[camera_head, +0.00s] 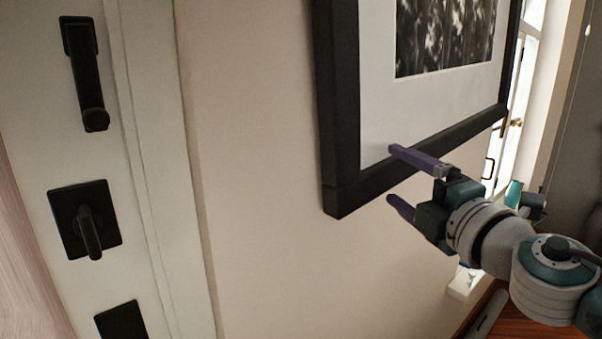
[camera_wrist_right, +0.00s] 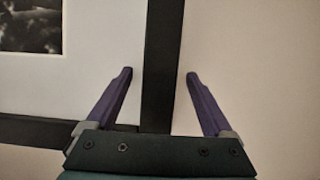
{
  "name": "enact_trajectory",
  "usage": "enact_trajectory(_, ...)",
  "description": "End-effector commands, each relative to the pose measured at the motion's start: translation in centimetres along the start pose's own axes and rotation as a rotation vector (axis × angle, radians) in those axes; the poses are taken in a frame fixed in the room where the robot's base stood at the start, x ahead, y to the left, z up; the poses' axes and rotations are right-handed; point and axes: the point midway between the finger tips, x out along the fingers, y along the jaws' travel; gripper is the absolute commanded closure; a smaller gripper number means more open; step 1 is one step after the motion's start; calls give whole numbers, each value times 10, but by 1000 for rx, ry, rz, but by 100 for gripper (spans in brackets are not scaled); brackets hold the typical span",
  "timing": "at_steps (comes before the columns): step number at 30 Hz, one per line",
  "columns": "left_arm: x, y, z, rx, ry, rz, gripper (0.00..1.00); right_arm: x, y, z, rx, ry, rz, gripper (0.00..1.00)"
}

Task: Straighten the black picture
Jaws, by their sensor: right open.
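The black picture (camera_head: 341,120) hangs on the beige wall in the head view, with a thick black frame, white mat and dark print. Its lower edge slopes up to the right there; the view is slanted, so I cannot tell how far it is tilted. My right gripper (camera_head: 391,174) is open at the lower frame bar, one finger over the mat side and one over the wall below. In the right wrist view a bar of the black frame (camera_wrist_right: 160,50) runs between the spread fingers, with gaps on both sides. A frame corner shows near the palm. My left gripper is not in view.
A white door (camera_head: 55,160) with black handles (camera_head: 88,230) is at the left. Bare wall (camera_head: 260,150) lies between its trim and the picture. A bright window and a teal object (camera_head: 513,194) are at the right, beyond the picture.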

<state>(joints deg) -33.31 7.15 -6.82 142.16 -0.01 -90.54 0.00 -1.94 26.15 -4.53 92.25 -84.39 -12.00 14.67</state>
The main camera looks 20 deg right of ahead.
Motion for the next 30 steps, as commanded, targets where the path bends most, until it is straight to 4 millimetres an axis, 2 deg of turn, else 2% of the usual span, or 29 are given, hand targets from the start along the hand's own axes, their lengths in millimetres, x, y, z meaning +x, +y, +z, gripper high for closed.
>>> enact_trajectory(7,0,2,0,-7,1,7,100,0,0,0,0,0,0,16)
enact_trajectory(27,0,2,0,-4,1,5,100,0,0,0,0,-1,0,91)
enact_trajectory(30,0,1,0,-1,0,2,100,0,0,0,0,-1,0,100)
